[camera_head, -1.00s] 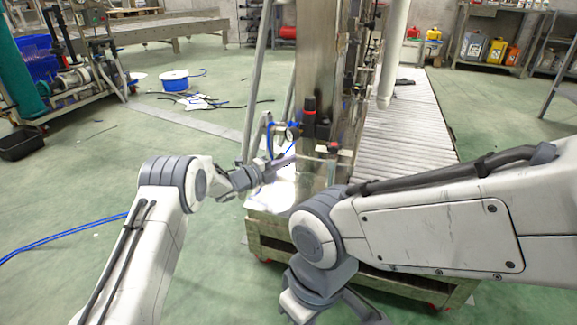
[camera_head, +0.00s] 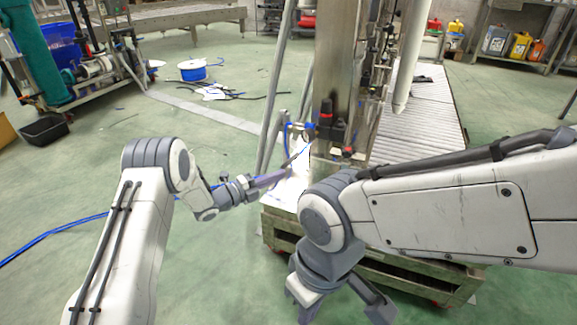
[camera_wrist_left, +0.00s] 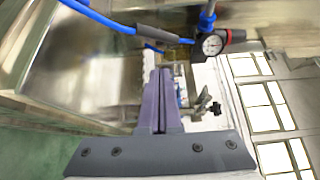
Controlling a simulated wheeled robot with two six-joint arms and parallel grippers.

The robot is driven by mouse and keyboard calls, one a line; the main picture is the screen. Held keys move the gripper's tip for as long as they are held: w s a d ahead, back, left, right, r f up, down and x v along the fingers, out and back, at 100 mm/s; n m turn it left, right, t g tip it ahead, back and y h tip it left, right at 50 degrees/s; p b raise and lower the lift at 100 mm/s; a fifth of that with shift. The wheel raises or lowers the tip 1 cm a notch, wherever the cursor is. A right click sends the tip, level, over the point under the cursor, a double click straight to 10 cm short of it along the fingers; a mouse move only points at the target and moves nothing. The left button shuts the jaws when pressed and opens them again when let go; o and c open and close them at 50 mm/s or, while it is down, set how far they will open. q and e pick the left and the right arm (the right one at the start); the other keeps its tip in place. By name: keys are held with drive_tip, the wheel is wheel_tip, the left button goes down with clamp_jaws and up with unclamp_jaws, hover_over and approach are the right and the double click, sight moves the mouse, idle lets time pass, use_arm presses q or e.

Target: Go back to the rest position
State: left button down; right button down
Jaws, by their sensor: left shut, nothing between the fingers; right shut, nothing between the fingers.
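My left gripper (camera_head: 288,173) is in the middle of the head view, in front of the metal machine column (camera_head: 335,70). Its slim purple fingers are closed together and empty. The gauge appears just beyond the fingertips; contact cannot be seen. My right gripper (camera_head: 335,295) hangs low at the bottom edge of the head view, in front of the machine's base. It holds nothing visible, and its fingertips are not clearly seen.
A roller conveyor (camera_head: 420,120) runs back behind the column. The low machine base (camera_head: 400,275) lies behind my right wrist. A blue hose (camera_head: 50,233) crosses the floor at left. A cable spool (camera_head: 192,70) lies farther back. Green floor is open at left.

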use_arm(q)
drive_tip(key=shift+s+a, duration=0.2)
drive_tip(key=shift+a, duration=0.1)
